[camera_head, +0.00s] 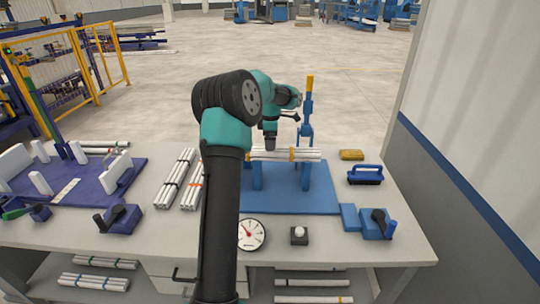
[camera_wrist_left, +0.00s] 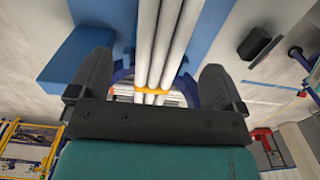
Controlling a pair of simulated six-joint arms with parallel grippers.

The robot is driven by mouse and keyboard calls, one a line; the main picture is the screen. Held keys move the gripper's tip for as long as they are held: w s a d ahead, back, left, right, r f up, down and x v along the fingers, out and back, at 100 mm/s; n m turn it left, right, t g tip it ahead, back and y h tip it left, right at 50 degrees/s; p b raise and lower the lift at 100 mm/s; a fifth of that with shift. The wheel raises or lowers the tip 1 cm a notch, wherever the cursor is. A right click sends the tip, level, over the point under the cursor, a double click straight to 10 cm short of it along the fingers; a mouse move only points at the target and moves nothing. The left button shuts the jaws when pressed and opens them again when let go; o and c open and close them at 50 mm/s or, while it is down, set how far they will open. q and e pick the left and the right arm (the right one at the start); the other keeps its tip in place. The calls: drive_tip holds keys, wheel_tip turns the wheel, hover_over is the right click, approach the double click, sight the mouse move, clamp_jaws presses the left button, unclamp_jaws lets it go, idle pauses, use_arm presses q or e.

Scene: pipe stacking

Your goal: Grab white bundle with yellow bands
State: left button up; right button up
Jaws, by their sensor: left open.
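A white bundle with a yellow band (camera_head: 307,155) lies across the uprights of a blue fixture (camera_head: 320,200) on the bench. My left gripper (camera_head: 270,148) is above the bundle, left of the visible yellow band. In the left wrist view the gripper (camera_wrist_left: 155,82) is open, with one dark finger on each side of the white pipes (camera_wrist_left: 163,40). A yellow-orange band (camera_wrist_left: 152,91) shows between the fingers. I cannot tell whether the fingers touch the bundle. My right gripper is not in view.
Two white bundles (camera_head: 176,180) (camera_head: 192,184) lie left of my arm, the nearer one with an orange band. A purple fixture (camera_head: 75,195) stands at the left.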

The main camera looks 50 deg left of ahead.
sight(270, 154)
use_arm(q)
drive_tip(key=shift+f, duration=0.4)
drive_tip(key=shift+s+f, duration=0.2)
drive_tip(key=shift+f, duration=2.4)
drive_tip(key=c, duration=1.2)
